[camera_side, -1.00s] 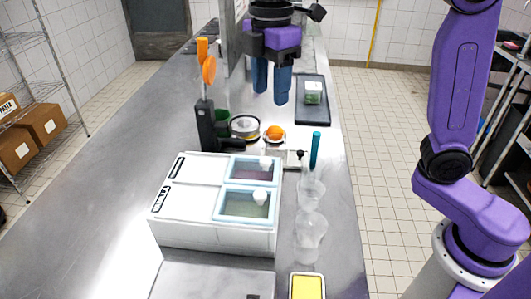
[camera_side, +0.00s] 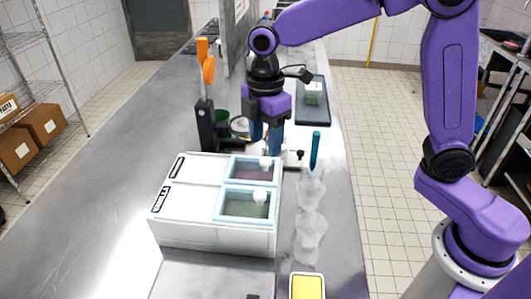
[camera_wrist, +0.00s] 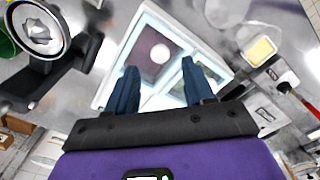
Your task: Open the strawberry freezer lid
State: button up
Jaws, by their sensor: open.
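The white freezer box (camera_side: 215,238) stands on the steel counter with two pale-blue-framed glass lids, both shut. The far lid (camera_side: 238,171) covers dark pinkish contents and has a white knob (camera_side: 266,162). The near lid (camera_side: 232,206) covers greenish contents and has its own white knob (camera_side: 260,196). My gripper (camera_side: 266,145) is open and empty, fingers pointing down, above and just behind the far lid. In the wrist view, the pinkish lid's knob (camera_wrist: 160,53) shows ahead, between the fingers (camera_wrist: 162,82); a finger partly hides the other lid.
Clear cups (camera_side: 311,210) stand right of the freezer, with a teal upright stick (camera_side: 315,150) behind them. A yellow-filled tray (camera_side: 307,286) is in front. A black stand with an orange handle (camera_side: 208,70) rises left of my gripper. The counter's left side is clear.

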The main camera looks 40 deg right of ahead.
aim_at(265, 159)
jog(key=shift+f, duration=2.35)
